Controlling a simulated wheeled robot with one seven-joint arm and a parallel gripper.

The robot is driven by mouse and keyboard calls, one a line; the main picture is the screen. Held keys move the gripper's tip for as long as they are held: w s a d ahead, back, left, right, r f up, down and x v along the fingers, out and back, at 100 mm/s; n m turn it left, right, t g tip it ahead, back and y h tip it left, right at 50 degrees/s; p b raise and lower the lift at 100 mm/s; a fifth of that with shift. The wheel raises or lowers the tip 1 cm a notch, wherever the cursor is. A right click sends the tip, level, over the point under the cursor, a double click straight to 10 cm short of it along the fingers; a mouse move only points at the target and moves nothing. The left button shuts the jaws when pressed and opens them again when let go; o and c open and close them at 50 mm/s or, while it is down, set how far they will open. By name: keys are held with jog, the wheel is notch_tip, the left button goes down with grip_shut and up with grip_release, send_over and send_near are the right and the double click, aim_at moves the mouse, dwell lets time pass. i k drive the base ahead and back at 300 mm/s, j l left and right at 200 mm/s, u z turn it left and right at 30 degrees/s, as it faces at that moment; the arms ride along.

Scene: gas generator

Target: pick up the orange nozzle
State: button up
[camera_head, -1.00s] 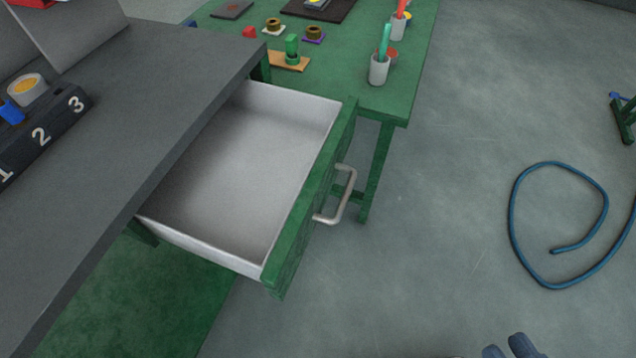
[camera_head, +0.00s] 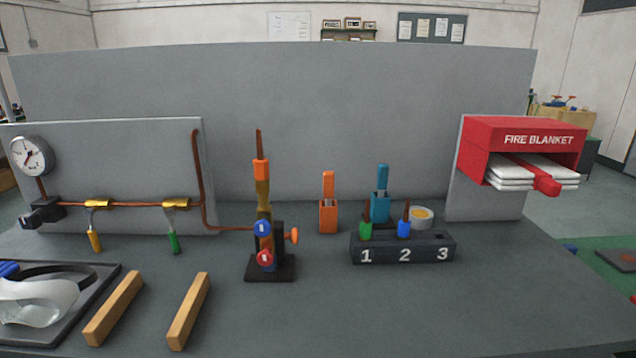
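An orange collar with a thin copper tip, which looks like the orange nozzle (camera_head: 261,169), sits upright on top of the brass torch (camera_head: 263,200) on the grey bench. The torch stands on a dark base and has blue and red round marks and an orange knob at its side. A dark numbered block (camera_head: 375,252) stands to its right. A green nozzle (camera_head: 366,229) is at position 1 and a blue nozzle (camera_head: 404,227) at position 2. Nothing shows standing at position 3. My gripper is not in view.
Behind stand an orange holder (camera_head: 328,217), a teal holder (camera_head: 380,208) and a tape roll (camera_head: 421,217). Wooden bars (camera_head: 189,311) and a goggles tray (camera_head: 95,290) lie front left. A copper pipe joins the torch. The front right bench is clear.

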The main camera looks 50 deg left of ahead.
aim_at(260, 164)
jog(key=u, duration=1.5)
